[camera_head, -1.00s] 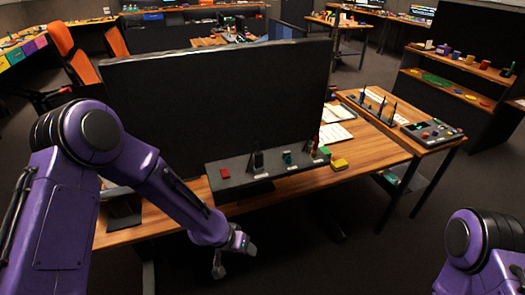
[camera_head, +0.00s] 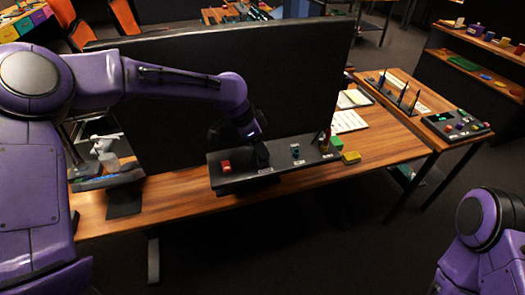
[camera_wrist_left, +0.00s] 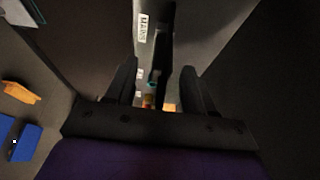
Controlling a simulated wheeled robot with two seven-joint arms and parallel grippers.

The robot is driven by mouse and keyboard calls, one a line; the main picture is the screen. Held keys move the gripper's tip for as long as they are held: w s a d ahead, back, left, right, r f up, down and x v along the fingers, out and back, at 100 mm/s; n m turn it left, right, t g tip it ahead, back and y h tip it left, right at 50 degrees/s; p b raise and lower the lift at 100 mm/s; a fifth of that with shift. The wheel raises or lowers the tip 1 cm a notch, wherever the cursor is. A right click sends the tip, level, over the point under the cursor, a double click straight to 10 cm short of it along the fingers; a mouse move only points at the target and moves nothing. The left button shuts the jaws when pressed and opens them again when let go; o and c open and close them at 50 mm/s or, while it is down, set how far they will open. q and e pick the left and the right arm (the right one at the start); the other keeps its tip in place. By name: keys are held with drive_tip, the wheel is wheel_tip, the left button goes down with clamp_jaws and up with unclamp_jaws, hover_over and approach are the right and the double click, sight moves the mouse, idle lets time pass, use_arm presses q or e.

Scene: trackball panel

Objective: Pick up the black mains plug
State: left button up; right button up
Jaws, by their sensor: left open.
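My left gripper (camera_head: 258,148) points down over the dark panel (camera_head: 225,183) on the desk, between the red block and the small teal item. The black mains plug is hard to make out in the head view, dark against dark and largely covered by my left gripper. In the left wrist view my left gripper (camera_wrist_left: 158,66) is open. Its two fingers are spread on either side of a dark upright shape (camera_wrist_left: 165,50), likely the plug. A white label (camera_wrist_left: 143,28) reading MAINS is beside it. Contact cannot be told. My right gripper is out of view.
A large black screen (camera_head: 300,80) stands close behind the panel. The wooden desk (camera_head: 180,208) is bare in front.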

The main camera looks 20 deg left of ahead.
use_arm(q)
drive_tip(key=x, duration=0.2)
drive_tip(key=shift+w+f, duration=0.25)
drive_tip(key=shift+s, duration=0.1)
drive_tip(key=shift+s+r, duration=0.1)
drive_tip(key=shift+c, duration=1.2)
drive_tip(key=c, duration=0.7)
